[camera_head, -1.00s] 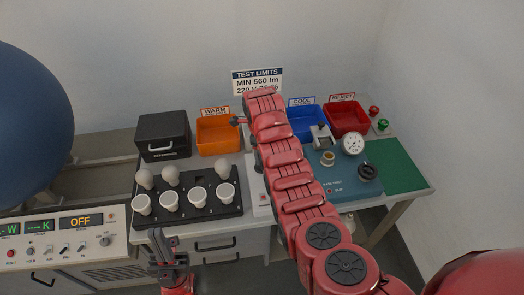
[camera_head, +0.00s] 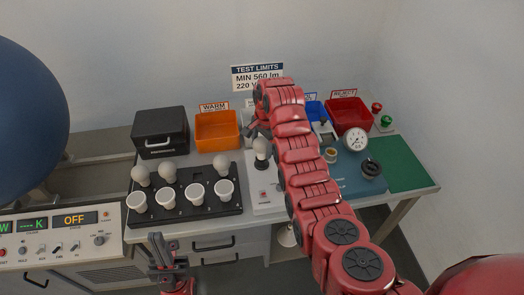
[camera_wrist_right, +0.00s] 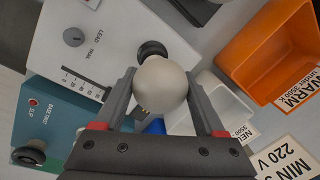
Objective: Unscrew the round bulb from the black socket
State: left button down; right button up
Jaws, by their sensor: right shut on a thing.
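The round white bulb (camera_head: 261,147) stands upright over the black socket (camera_head: 261,163) on the white panel. In the right wrist view the bulb (camera_wrist_right: 161,86) sits between my right gripper's fingers (camera_wrist_right: 159,88), which are shut on it. The black socket (camera_wrist_right: 152,50) shows just behind the bulb; the joint between them is hidden. In the head view my right gripper (camera_head: 254,129) is partly hidden by my arm. My left gripper (camera_head: 164,250) is low at the front of the bench, away from the bulb; its opening is unclear.
A black tray (camera_head: 190,219) with several bulbs and white cups is to the left. An orange bin (camera_head: 218,146), a blue bin (camera_head: 315,108) and a red bin (camera_head: 348,124) stand at the back. A teal unit with a gauge (camera_head: 355,140) is to the right.

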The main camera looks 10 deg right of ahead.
jog(key=n+b, duration=0.1)
jog(key=n, duration=0.1)
jog(key=n+b, duration=0.2)
jog(key=n, duration=0.1)
jog(key=n+b, duration=0.1)
jog(key=n, duration=0.1)
jog(key=shift+w+d+f+n+g+y+b, duration=0.1)
jog(key=shift+f+n+g+y+b, duration=0.2)
jog(key=shift+g+b, duration=0.1)
jog(key=shift+r+n+b, duration=0.2)
jog(key=shift+n+b, duration=0.1)
jog(key=shift+n, duration=0.4)
jog(key=shift+r+n, duration=0.15)
jog(key=shift+n, duration=0.55)
jog(key=o, duration=1.2)
jog(key=shift+o, duration=0.2)
